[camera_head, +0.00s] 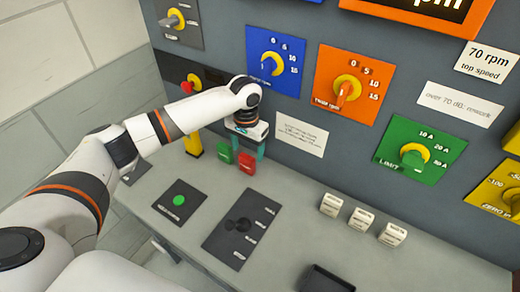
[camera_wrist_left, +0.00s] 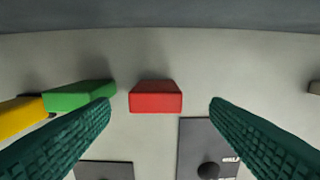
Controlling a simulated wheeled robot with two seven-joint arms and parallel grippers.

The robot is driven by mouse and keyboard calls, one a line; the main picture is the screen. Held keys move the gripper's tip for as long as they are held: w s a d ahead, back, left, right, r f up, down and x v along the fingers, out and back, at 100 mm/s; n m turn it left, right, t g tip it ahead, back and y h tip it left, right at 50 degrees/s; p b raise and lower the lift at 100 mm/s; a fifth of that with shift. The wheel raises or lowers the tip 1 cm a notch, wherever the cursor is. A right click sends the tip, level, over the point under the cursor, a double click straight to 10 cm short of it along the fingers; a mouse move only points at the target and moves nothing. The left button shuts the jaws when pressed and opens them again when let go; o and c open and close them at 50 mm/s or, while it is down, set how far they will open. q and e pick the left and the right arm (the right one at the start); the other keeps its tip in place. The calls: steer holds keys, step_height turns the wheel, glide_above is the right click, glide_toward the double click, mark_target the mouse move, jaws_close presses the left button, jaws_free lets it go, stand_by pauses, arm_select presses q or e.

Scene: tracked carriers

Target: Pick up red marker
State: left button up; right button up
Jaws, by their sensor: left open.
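The red marker (camera_head: 246,161) is a small red block on the grey desk near the foot of the upright panel; it also shows in the left wrist view (camera_wrist_left: 155,97). My left gripper (camera_head: 247,148) points down by it, open and empty. In the left wrist view the two teal fingers (camera_wrist_left: 160,104) stand wide apart, with the red marker seen in the gap between them, touching neither. A green block (camera_head: 225,153) lies just left of the red one, close to the left finger in the wrist view (camera_wrist_left: 78,96). My right gripper is not in view.
A yellow block (camera_head: 193,145) stands left of the green one. A plate with a green button (camera_head: 179,201) and a plate with a dark knob (camera_head: 241,226) lie in front. Three white blocks (camera_head: 361,221) and a black tray (camera_head: 326,280) are to the right. The dial panel (camera_head: 310,105) rises behind.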

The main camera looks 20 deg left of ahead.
mark_target(246, 158)
arm_select(q)
steer(key=f, duration=0.1)
steer(key=f+p, duration=0.1)
steer(key=shift+s+a+f, duration=0.1)
steer(key=shift+s+f, duration=0.15)
steer(key=shift+f, duration=0.05)
step_height(246, 158, down, 4)
steer(key=shift+w+a+r+p, duration=0.1)
steer(key=shift+w+p, duration=0.05)
steer(key=shift+p, duration=0.25)
steer(key=shift+f, duration=0.4)
steer(key=c, duration=1.1)
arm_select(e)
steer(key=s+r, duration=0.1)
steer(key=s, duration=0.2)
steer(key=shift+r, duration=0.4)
arm_select(q)
steer(key=shift+r, duration=0.15)
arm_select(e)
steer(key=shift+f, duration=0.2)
